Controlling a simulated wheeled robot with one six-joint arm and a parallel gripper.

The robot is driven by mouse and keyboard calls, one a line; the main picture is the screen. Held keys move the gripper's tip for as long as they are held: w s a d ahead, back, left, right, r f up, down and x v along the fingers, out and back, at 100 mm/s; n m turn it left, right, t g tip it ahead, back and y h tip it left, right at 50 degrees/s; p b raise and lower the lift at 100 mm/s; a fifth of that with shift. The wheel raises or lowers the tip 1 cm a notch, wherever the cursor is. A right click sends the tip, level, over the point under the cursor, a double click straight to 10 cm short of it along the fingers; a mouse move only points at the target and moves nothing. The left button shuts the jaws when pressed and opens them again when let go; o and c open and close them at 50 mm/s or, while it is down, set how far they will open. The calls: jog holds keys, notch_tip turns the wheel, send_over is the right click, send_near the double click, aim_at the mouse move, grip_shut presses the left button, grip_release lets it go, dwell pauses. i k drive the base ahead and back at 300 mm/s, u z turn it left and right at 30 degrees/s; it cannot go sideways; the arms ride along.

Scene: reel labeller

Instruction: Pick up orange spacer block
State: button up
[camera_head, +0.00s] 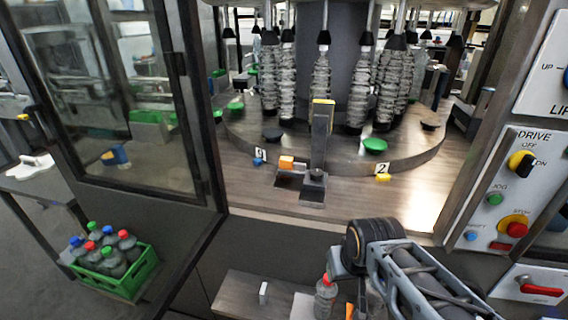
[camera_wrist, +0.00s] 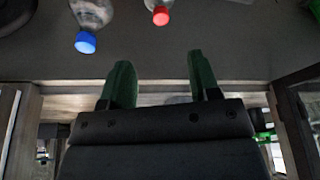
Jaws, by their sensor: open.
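In the head view my arm reaches in at the lower right, and the fingers cannot be made out. No orange block shows in the wrist view.
The red-capped bottle (camera_head: 325,297) and a small white block (camera_head: 263,293) stand on a low shelf. A green crate (camera_head: 128,284) of bottles is at the lower left. The glass door (camera_head: 120,95) stands left of the deck, the control panel (camera_head: 505,190) right. Hanging bottles ring the column.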

aim_at(285, 162)
jog(key=k, duration=1.25)
jog(key=u, duration=0.3)
jog(key=i, duration=0.8)
jog(key=u, duration=0.55)
jog(key=i, duration=0.5)
